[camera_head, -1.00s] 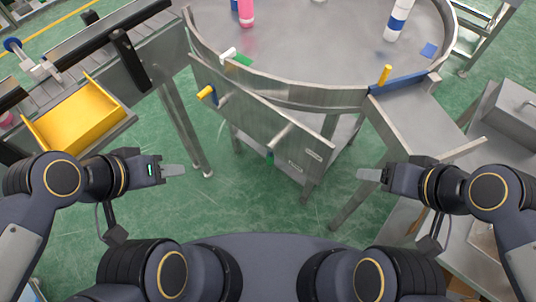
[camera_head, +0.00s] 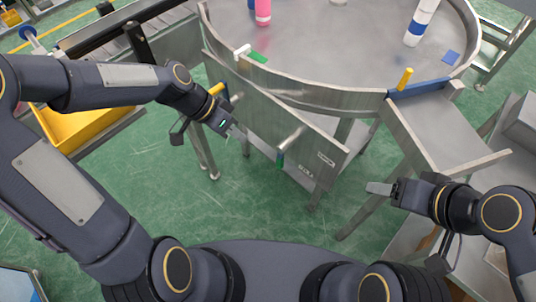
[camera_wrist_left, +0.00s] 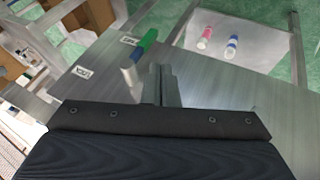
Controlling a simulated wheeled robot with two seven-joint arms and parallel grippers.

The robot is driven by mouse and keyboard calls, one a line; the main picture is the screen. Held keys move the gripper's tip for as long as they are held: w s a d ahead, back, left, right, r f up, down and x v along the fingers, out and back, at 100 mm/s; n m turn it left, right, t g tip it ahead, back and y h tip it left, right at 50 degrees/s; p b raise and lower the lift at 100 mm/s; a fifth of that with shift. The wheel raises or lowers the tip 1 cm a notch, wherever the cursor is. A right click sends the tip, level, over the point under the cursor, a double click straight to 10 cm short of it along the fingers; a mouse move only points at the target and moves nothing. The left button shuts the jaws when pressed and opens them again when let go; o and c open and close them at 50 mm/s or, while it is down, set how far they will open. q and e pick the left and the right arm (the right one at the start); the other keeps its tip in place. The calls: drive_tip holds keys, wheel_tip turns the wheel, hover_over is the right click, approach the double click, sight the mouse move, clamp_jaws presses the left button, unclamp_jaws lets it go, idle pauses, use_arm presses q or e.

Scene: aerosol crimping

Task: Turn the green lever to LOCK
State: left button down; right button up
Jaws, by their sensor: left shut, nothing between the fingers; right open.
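The green lever (camera_head: 280,160) is on the end of a silver shaft that sticks out of the grey metal panel (camera_head: 262,112). In the head view it hangs down from the shaft. Two small label plates (camera_head: 325,159) are to its right, their lettering too small to read surely. In the left wrist view the lever (camera_wrist_left: 148,42) is just beside the fingertips, with a small visible gap. My left gripper (camera_head: 238,132) is shut and empty, in front of the panel and left of the lever. My right gripper (camera_head: 380,188) is open and empty, well right of the lever.
A round steel table (camera_head: 340,50) with pink and blue-white cans stands behind the panel. A yellow knob (camera_head: 216,89) is close by my left gripper. A steel chute (camera_head: 440,125) is at right, a yellow tray (camera_head: 75,125) at left. Open green floor lies below the panel.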

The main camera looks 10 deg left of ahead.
use_arm(q)
drive_tip(key=x, duration=1.2)
drive_tip(key=shift+w+d+m+h, duration=0.3)
drive_tip(key=shift+w+d, duration=0.1)
use_arm(e)
drive_tip(key=shift+f, duration=0.1)
use_arm(q)
drive_tip(key=shift+f, duration=0.15)
use_arm(e)
drive_tip(key=shift+f, duration=0.15)
